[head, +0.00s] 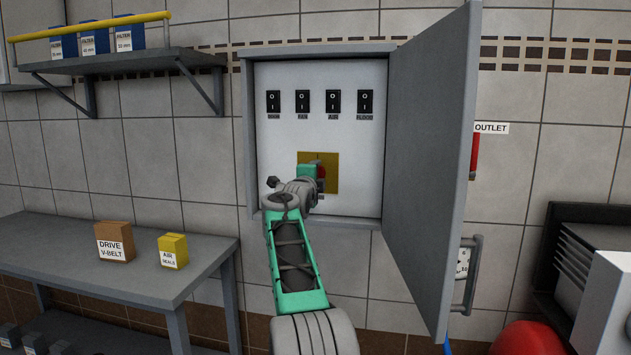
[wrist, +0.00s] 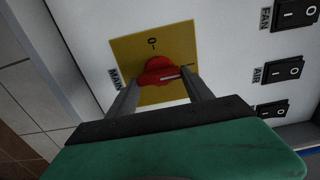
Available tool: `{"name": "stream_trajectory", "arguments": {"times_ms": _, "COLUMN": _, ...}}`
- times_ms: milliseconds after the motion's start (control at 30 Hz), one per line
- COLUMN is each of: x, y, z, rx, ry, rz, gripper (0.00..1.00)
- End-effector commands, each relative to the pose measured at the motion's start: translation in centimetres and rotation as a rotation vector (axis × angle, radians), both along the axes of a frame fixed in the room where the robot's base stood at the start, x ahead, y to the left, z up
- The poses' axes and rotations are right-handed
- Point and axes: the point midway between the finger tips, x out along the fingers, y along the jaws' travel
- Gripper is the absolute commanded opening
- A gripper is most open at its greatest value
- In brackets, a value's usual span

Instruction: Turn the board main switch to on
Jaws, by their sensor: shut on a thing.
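The main switch is a red knob (wrist: 157,69) on a yellow plate (head: 331,160) low in the open board. The plate also shows in the wrist view (wrist: 180,38), with a 0 mark at its top, a line mark at its right and the label MAIN at its left. A pale pointer line on the knob points right in the wrist view, roughly towards the line mark. My gripper (wrist: 160,81) is shut on the knob, one finger on each side. In the head view my gripper (head: 317,172) and wrist hide much of the knob.
The board door (head: 430,150) stands open at the right, close to my arm. Several black rocker switches (head: 304,101) sit above the plate. A table (head: 60,255) at the left holds a brown box (head: 115,242) and a yellow box (head: 173,251).

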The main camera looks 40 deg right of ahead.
Motion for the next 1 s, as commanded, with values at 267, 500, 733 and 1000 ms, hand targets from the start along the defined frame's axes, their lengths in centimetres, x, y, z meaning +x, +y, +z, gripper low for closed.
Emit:
{"name": "stream_trajectory", "arguments": {"times_ms": 267, "x": -0.02, "y": -0.04, "z": -0.08, "rx": 0.016, "ry": -0.017, "rz": -0.001, "gripper": 0.19}}
{"name": "stream_trajectory", "arguments": {"times_ms": 500, "x": -0.02, "y": -0.04, "z": -0.08, "rx": 0.015, "ry": -0.018, "rz": -0.001, "gripper": 0.19}}
{"name": "stream_trajectory", "arguments": {"times_ms": 733, "x": 0.00, "y": -0.01, "z": -0.06, "rx": 0.014, "ry": -0.017, "rz": -0.001, "gripper": 0.76}}
{"name": "stream_trajectory", "arguments": {"times_ms": 1000, "x": 0.02, "y": 0.03, "z": -0.04, "rx": 0.013, "ry": -0.017, "rz": 0.000, "gripper": 0.81}}
